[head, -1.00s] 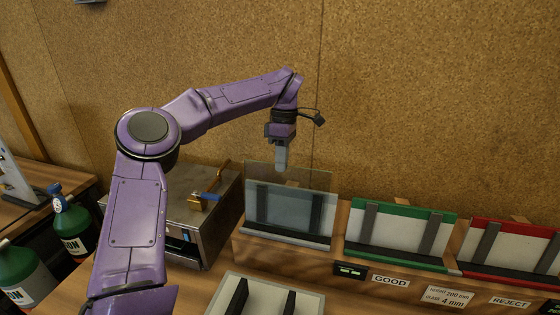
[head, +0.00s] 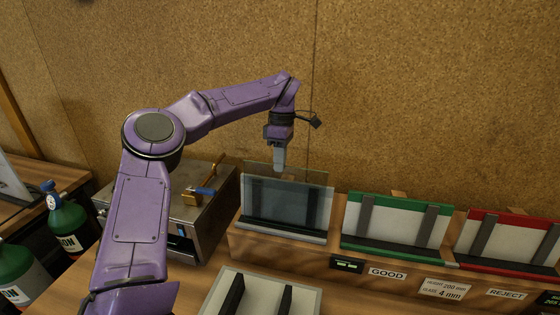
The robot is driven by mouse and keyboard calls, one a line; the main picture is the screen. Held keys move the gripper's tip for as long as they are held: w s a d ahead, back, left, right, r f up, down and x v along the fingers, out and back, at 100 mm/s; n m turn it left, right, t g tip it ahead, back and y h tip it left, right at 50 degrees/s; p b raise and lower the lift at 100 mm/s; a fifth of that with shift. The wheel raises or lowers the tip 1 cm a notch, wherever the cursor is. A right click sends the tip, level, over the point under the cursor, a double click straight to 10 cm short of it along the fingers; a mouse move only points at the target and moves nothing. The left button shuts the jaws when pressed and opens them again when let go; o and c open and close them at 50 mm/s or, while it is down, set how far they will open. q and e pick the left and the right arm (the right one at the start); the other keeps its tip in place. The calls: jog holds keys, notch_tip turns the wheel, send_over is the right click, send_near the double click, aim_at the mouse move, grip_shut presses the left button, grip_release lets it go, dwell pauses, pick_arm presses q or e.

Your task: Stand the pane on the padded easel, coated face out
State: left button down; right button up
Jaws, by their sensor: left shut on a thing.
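The pane (head: 287,205) is a clear, greyish sheet of glass. It stands close to upright in front of the leftmost easel (head: 283,233), which has dark upright pads and a dark ledge. The pads show through the glass. My left gripper (head: 280,166) points down and is shut on the pane's top edge, near its middle. The pane's lower edge is at the ledge; I cannot tell whether it touches. I cannot tell which face is coated. My right gripper is not in view.
To the right stand a green-topped easel (head: 397,199) above a GOOD label and a red-topped easel (head: 514,219) above a REJECT label. A metal box (head: 211,207) with a brass-coloured fitting is to the left. A pale tray (head: 261,296) with two black bars lies in front.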

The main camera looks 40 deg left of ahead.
pick_arm(q)
jog(key=shift+f, duration=0.1)
jog(key=c, duration=1.2)
grip_release()
jog(key=shift+s, duration=0.1)
notch_tip(320, 180, up, 10)
jog(key=w, duration=0.1)
jog(key=shift+w+a+r+p, duration=0.2)
jog(key=shift+w+a+p, duration=0.1)
jog(key=shift+w+a, duration=0.1)
